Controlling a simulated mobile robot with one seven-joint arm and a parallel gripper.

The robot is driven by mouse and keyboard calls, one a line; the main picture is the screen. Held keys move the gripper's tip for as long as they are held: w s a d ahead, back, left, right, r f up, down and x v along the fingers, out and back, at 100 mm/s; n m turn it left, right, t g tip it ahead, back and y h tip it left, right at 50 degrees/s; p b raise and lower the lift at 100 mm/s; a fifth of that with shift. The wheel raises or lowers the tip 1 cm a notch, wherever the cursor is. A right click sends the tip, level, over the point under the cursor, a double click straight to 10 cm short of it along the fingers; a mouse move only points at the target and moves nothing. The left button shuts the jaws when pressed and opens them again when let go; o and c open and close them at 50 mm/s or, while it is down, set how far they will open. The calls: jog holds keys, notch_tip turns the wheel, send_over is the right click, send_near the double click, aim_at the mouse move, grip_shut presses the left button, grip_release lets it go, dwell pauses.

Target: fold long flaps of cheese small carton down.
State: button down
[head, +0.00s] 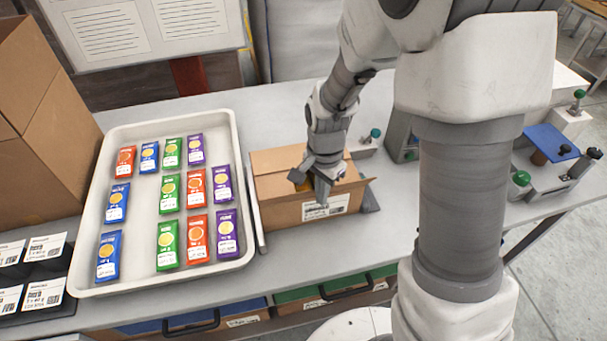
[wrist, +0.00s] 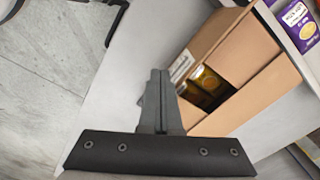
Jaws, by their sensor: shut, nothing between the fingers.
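The small brown carton (head: 280,212) stands on the grey table, with a white label (head: 322,208) on its front. In the wrist view the carton (wrist: 262,95) has brown panels over both ends of its top and a gap between them. Yellow contents (wrist: 207,80) show in that gap. My gripper (head: 322,192) is shut and empty at the carton's front top edge, partly hiding the opening. In the wrist view my gripper (wrist: 160,75) is beside the carton's labelled side; I cannot tell whether it touches.
A white tray (head: 116,200) of several coloured packets stands close on the left. A larger brown box (head: 35,155) is at far left. Weighing equipment (head: 548,165) with green knobs stands right. A narrow strip of table (head: 330,240) in front is clear.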

jog(key=shift+w+a+r, duration=0.1)
jog(key=shift+w+r, duration=0.15)
jog(key=shift+w, duration=0.3)
jog(key=shift+w+a+r, duration=0.1)
jog(key=shift+w+r, duration=0.1)
jog(key=shift+w, duration=0.35)
jog(key=shift+w+a+r+p, duration=0.1)
jog(key=shift+w+a+p, duration=0.1)
jog(key=shift+w, duration=0.5)
jog(key=shift+w+a+r+p, duration=0.1)
jog(key=shift+w+r+p, duration=0.1)
jog(key=shift+w, duration=0.5)
jog(key=shift+w+a+r+p, duration=0.1)
jog(key=shift+w+a+p, duration=0.1)
jog(key=shift+w, duration=0.5)
jog(key=shift+w+a+f+b, duration=0.15)
jog(key=shift+w+f, duration=0.15)
jog(key=shift+w, duration=0.55)
jog(key=shift+w+a+f+b, duration=0.15)
jog(key=shift+w+f, duration=0.15)
jog(key=shift+w, duration=0.5)
